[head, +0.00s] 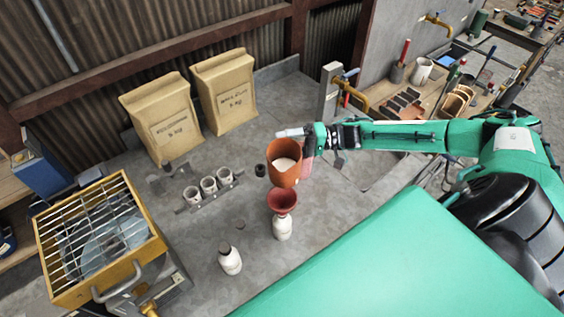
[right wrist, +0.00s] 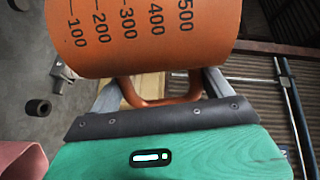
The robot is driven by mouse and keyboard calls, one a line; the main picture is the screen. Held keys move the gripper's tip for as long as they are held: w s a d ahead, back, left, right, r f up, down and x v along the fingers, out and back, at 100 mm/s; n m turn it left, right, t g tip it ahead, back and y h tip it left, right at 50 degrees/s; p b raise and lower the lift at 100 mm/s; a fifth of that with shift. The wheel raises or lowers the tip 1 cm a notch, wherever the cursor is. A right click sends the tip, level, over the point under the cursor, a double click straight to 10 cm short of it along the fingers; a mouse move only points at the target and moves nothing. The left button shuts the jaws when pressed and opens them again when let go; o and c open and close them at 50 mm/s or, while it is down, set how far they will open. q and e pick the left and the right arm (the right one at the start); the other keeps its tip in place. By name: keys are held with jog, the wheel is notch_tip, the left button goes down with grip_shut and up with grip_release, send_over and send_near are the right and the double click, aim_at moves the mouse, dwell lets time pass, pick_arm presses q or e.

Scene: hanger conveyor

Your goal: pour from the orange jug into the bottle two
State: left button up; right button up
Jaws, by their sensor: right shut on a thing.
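The orange jug (head: 284,172) holds white contents and is in the air above the bench, its mouth showing to the head view. My right gripper (head: 307,147) is shut on its handle (right wrist: 155,92); measuring marks show on the jug's wall (right wrist: 140,30) in the right wrist view. Just below the jug in the head view, a dark red funnel (head: 282,201) sits in the neck of a white bottle (head: 283,229). Another white bottle (head: 231,262) with a dark top stands to the left. I cannot read which is bottle two. No stream shows. My left gripper is out of view.
Several small white cups (head: 209,186) stand in a rack, with a small dark cylinder (head: 260,170) nearby. Two tan sacks (head: 224,95) stand at the back. A yellow-framed grille box (head: 100,243) is at left. Bare bench lies between the box and bottles.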

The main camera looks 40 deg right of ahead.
jog(key=shift+s+a+f+m, duration=0.1)
jog(key=shift+f+m, duration=0.25)
jog(key=shift+m, duration=0.15)
jog(key=shift+s+a+f+m, duration=0.1)
jog(key=shift+f+m, duration=0.25)
jog(key=shift+m, duration=0.15)
jog(key=shift+r, duration=0.1)
jog(key=shift+r, duration=1.45)
